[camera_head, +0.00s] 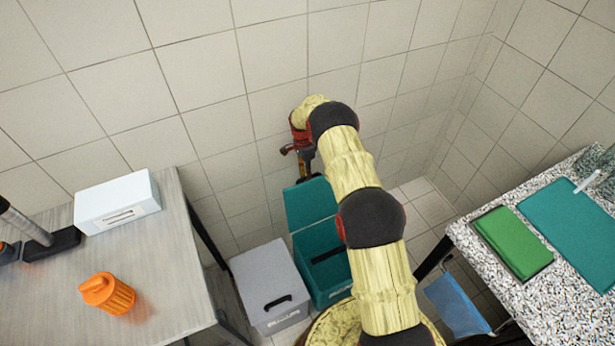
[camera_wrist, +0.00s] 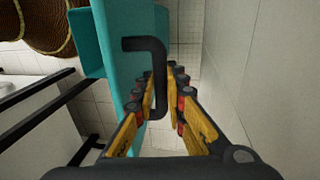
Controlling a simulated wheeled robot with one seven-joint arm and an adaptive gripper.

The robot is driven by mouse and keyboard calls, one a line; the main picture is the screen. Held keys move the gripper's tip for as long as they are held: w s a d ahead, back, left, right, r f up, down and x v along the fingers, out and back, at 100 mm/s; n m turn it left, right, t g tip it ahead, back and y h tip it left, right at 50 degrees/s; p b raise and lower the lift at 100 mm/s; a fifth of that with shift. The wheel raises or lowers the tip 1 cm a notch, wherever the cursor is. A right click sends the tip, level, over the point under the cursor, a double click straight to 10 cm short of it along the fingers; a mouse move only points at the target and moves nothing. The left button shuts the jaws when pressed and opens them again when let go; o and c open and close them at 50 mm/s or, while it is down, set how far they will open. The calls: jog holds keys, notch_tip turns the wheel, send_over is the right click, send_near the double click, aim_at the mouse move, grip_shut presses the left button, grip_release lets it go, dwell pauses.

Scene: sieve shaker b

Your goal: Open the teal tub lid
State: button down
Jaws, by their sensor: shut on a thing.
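The teal tub (camera_head: 322,288) stands on the floor between two tables, with its dark inside partly showing. Its teal lid (camera_head: 308,205) is swung up at the back, and it also shows in the wrist view (camera_wrist: 120,45). The lid's black handle (camera_wrist: 157,65) runs between the yellow fingers of my gripper (camera_wrist: 162,92). My gripper (camera_head: 306,174) is shut on this handle at the lid's upper edge. My arm hides part of the tub's right side in the head view.
A grey-white lidded tub (camera_head: 268,280) stands left of the teal tub. The speckled counter (camera_head: 500,285) is at right. The tiled wall (camera_head: 225,160) is close behind the lid.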

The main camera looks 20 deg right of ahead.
jog(key=shift+s+a+f, duration=0.1)
jog(key=shift+s+f, duration=0.35)
jog(key=shift+f, duration=0.05)
jog(key=c, duration=2.1)
grip_release()
jog(key=shift+w, duration=0.15)
jog(key=shift+c, duration=0.2)
jog(key=o, duration=0.3)
jog(key=shift+w+r, duration=0.2)
jog(key=shift+r, duration=0.05)
jog(key=shift+o, duration=0.2)
jog(key=shift+r, duration=0.1)
notch_tip(320, 180, up, 10)
jog(key=shift+f, duration=0.1)
